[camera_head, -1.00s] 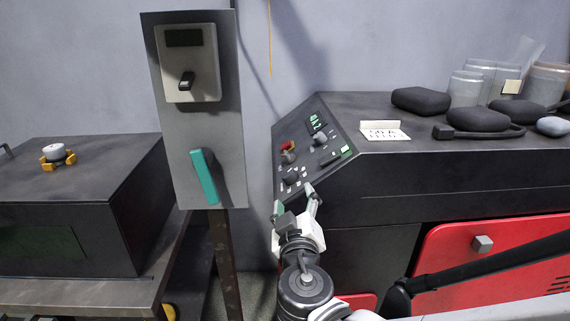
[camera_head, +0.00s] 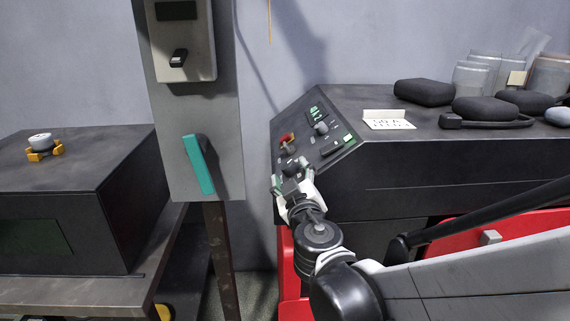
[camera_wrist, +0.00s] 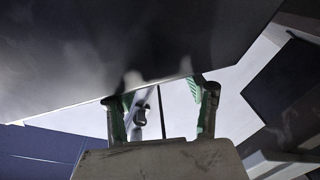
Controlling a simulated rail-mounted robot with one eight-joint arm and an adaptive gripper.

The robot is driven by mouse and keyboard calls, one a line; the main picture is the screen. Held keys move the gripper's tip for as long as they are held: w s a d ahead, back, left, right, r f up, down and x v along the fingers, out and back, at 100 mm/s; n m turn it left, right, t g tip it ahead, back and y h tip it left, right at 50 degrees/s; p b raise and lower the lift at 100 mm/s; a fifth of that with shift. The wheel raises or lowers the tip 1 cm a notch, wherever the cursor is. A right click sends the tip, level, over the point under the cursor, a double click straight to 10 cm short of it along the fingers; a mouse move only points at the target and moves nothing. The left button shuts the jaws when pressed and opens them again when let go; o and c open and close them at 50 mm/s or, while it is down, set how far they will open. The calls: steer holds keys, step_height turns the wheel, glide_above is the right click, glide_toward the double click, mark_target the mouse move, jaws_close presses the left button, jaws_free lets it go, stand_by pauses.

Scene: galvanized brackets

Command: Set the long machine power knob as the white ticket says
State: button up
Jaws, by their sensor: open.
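The long black machine (camera_head: 450,168) stands at the right, with a sloped control panel (camera_head: 338,160) at its left end. The panel carries a dark knob (camera_head: 321,128), a red control (camera_head: 286,138) and another dark knob (camera_head: 290,167) low down. I cannot tell which is the power knob or read its setting. The white ticket (camera_head: 388,121) stands on the machine top; its print looks like "50 A", with a smaller blurred line below. My gripper (camera_head: 292,180) is open at the panel's lower edge, close to the low knob. In the wrist view its fingers (camera_wrist: 162,100) are apart, near a dark surface; contact is unclear.
A grey post panel (camera_head: 190,130) with a teal lever (camera_head: 199,164) and a switch box (camera_head: 182,40) stands left of my gripper. A dark box machine (camera_head: 70,205) is farther left. Black pouches (camera_head: 424,92) and jars (camera_head: 472,78) sit on the long machine.

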mark_target(290, 168)
steer(key=shift+w+a, duration=0.2)
steer(key=shift+w, duration=1.1)
steer(key=c, duration=1.1)
